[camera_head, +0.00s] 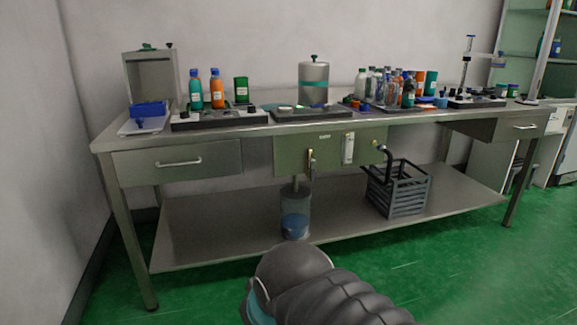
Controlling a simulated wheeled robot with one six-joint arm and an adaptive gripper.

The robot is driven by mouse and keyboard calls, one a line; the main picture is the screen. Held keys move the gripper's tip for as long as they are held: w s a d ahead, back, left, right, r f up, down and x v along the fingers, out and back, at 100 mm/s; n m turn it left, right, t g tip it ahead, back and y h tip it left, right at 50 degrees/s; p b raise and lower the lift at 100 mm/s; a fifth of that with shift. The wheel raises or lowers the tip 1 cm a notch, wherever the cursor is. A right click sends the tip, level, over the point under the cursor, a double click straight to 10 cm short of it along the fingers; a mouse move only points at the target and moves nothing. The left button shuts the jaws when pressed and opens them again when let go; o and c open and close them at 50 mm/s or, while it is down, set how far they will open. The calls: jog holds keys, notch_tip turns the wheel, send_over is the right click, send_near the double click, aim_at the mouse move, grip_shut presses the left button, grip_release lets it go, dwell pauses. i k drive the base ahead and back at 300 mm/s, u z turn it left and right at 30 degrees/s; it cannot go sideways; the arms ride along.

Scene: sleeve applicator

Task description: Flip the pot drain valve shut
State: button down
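A metal pot (314,85) with a teal band and a green knob on top stands upright at the back middle of the steel bench. Below it, a green panel (331,150) on the bench front carries a small brass-coloured handle (311,158), which appears to hang downward above a clear cylinder (295,212) with blue contents. A small fitting with a dark hose (386,152) is at the panel's right end. Which of these is the drain valve, and its exact position, I cannot tell. My dark ribbed arm shows at the bottom centre; my gripper is not in view.
The bench top (258,129) holds several bottles, trays and an open metal box (151,80). A dark crate (397,188) stands on the lower shelf (225,233). Drawers (178,160) flank the panel. The green floor in front is clear.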

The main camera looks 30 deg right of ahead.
aim_at(313, 168)
jog(key=z, duration=0.35)
jog(key=i, duration=0.8)
jog(key=z, duration=1.1)
jog(key=i, duration=0.25)
jog(key=z, duration=0.2)
